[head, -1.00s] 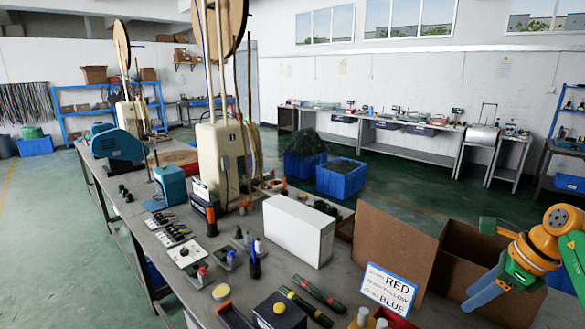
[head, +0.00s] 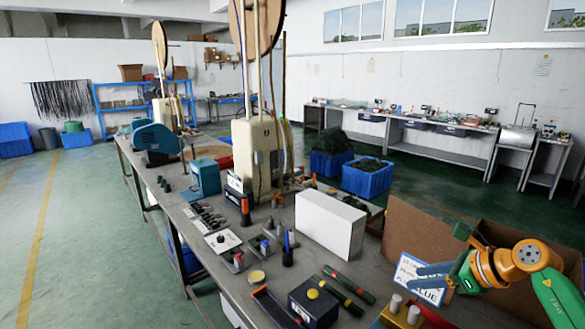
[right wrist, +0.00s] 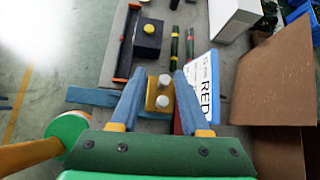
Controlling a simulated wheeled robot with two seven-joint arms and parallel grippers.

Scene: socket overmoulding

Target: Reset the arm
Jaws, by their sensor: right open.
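My right gripper (head: 432,275) is at the lower right of the head view, in front of the sign with coloured words (head: 412,272), which it partly covers. Its two blue fingers are apart with nothing held between them. In the right wrist view, the fingers (right wrist: 152,100) point toward the yellow block with white pegs (right wrist: 160,92), which shows beyond and between them. I cannot tell the exact height above the table.
The workbench (head: 255,255) carries a white box (head: 330,222), a black box with a yellow button (head: 313,301), green-and-black rods (head: 348,288) and small tools. An open cardboard box (head: 415,232) stands at the right. Open floor (head: 80,240) lies left of the bench.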

